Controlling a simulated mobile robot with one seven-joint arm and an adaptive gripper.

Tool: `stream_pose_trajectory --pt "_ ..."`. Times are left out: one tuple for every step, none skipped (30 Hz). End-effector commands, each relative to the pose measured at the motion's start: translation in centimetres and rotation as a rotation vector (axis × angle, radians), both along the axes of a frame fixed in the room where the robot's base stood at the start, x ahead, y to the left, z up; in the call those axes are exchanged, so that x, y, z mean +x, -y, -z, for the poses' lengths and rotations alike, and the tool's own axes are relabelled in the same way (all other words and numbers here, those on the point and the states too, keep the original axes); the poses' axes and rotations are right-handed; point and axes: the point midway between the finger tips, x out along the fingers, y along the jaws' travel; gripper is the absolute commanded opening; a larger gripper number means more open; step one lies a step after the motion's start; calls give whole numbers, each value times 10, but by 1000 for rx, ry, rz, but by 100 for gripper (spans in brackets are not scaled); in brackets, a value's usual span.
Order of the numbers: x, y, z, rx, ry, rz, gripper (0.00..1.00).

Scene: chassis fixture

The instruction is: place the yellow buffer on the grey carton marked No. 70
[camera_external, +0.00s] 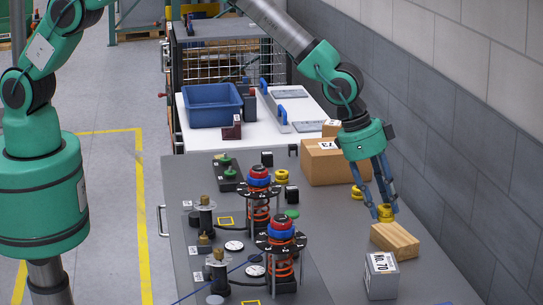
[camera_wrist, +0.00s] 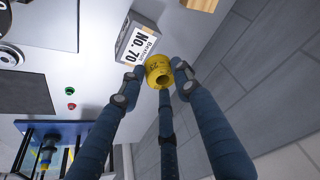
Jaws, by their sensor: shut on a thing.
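My gripper (camera_external: 381,211) has blue fingers shut on a yellow buffer (camera_external: 386,213), a short ring-shaped piece. In the wrist view the carton (camera_wrist: 139,40) lies just above and left of the buffer. In the outside view the buffer is up and slightly right of the carton, near a wooden block, apart from the grey carton.
The wooden block (camera_external: 395,241) stands just behind the grey carton. A brown carton marked 73 (camera_external: 330,163) is farther back. More yellow buffers (camera_external: 281,177) sit on the table. Spring assemblies (camera_external: 281,262) stand to the left. A wall runs along the right.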

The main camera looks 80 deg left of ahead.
Motion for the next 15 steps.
stream_pose_trajectory --pt "-2 10 -4 -1 1 18 8" --pt "-4 15 -5 -1 1 29 8" --pt "-5 20 -5 -1 1 40 8" --pt "-6 23 -5 -1 1 46 8" --pt "-6 25 -5 -1 2 52 8" --pt "-7 28 -6 -1 2 58 8" --pt "-7 29 -6 -1 3 60 8" --pt "-7 30 -6 -1 3 62 8" --pt "-8 30 -6 -1 3 63 8" --pt "-8 31 -5 -1 3 63 8" --pt "-8 31 -5 -1 3 63 8" --pt "-8 31 -5 -1 3 63 8" --pt "-8 31 -5 -1 3 63 8" --pt "-8 30 -5 -1 3 63 8" --pt "-8 30 -5 -1 3 63 8"
